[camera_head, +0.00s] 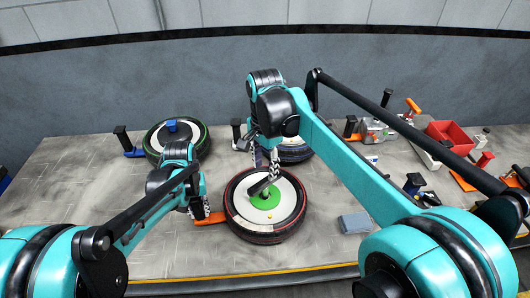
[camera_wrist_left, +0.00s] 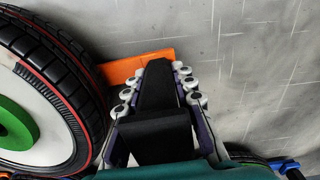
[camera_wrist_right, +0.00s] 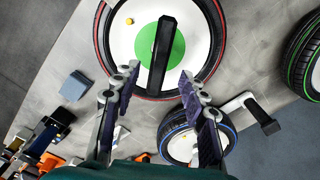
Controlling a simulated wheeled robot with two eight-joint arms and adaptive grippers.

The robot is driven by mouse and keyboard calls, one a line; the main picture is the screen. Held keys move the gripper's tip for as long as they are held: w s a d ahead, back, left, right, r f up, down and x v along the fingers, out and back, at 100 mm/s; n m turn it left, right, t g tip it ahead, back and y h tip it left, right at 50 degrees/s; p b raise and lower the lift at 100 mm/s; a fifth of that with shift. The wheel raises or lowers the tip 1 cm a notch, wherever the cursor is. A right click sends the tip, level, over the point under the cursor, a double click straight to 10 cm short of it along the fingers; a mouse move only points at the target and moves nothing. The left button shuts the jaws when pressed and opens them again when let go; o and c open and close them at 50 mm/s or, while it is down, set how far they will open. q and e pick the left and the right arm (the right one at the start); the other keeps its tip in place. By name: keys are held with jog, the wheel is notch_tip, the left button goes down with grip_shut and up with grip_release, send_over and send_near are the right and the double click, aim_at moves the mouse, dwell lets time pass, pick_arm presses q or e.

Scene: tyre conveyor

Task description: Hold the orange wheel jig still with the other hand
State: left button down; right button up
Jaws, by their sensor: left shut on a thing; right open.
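The orange wheel jig (camera_head: 211,218) lies flat on the table at the left side of the red-lined wheel (camera_head: 283,231). Its orange plate also shows beside the tyre in the left wrist view (camera_wrist_left: 138,66). My left gripper (camera_wrist_left: 157,84) is shut on the jig's black upright handle (camera_wrist_left: 155,112). My right gripper (camera_wrist_right: 158,82) is open above the red-lined wheel. A black bar (camera_wrist_right: 162,50) rises from the green centre disc (camera_wrist_right: 177,47), its near end between the open fingertips. I cannot tell whether the fingers touch it.
A grey-blue block (camera_head: 355,223) lies to the right. A red bin (camera_head: 449,136) and tools occupy the far right. The table's front left is clear.

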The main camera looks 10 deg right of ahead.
notch_tip(320, 180, up, 6)
jog(key=shift+r, duration=0.2)
dwell(0.4)
pick_arm(q)
jog(key=c, duration=1.2)
grip_release()
jog(key=shift+r, duration=0.1)
notch_tip(320, 180, up, 12)
jog(key=shift+f, duration=0.1)
